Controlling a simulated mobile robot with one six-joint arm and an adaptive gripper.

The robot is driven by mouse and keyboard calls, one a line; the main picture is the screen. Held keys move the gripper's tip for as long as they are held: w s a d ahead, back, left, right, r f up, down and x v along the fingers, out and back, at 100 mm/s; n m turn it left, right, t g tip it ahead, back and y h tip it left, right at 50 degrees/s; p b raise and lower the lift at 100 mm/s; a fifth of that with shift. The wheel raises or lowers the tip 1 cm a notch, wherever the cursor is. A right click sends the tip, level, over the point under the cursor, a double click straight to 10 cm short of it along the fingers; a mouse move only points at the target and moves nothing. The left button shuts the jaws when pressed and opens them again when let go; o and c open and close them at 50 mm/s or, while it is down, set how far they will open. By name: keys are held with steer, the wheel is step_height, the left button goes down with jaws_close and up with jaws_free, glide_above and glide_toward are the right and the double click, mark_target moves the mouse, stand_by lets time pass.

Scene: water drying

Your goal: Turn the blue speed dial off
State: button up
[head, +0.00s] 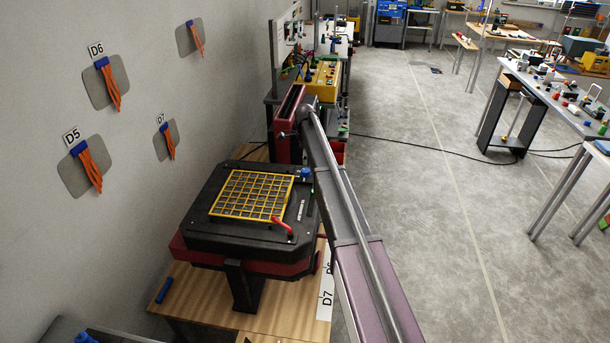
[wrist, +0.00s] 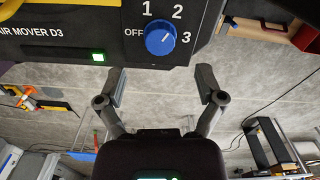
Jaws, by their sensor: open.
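The blue speed dial (wrist: 160,39) is on the dark front panel (wrist: 60,58) of a unit marked "AIR MOVER D3" in the wrist view. Around it are the white labels OFF on the left, 1 and 2 above, and 3 on the right. Its thin white pointer line slants to the upper right, on the side of 2 and 3. My gripper (wrist: 161,86) is open and empty. Its two fingers are spread below the dial in the picture, one to each side, and appear apart from it.
A green light (wrist: 98,57) glows on the panel. In the head view a black machine with a yellow grille (head: 222,201) and a red lever (head: 283,226) stands on a wooden table (head: 195,297) left of my arm. Clear grey floor (head: 430,190) lies to the right.

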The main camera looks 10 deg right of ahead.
mark_target(305, 170)
steer(key=shift+f+b, duration=2.8)
steer(key=shift+f, duration=0.25)
steer(key=c, duration=1.1)
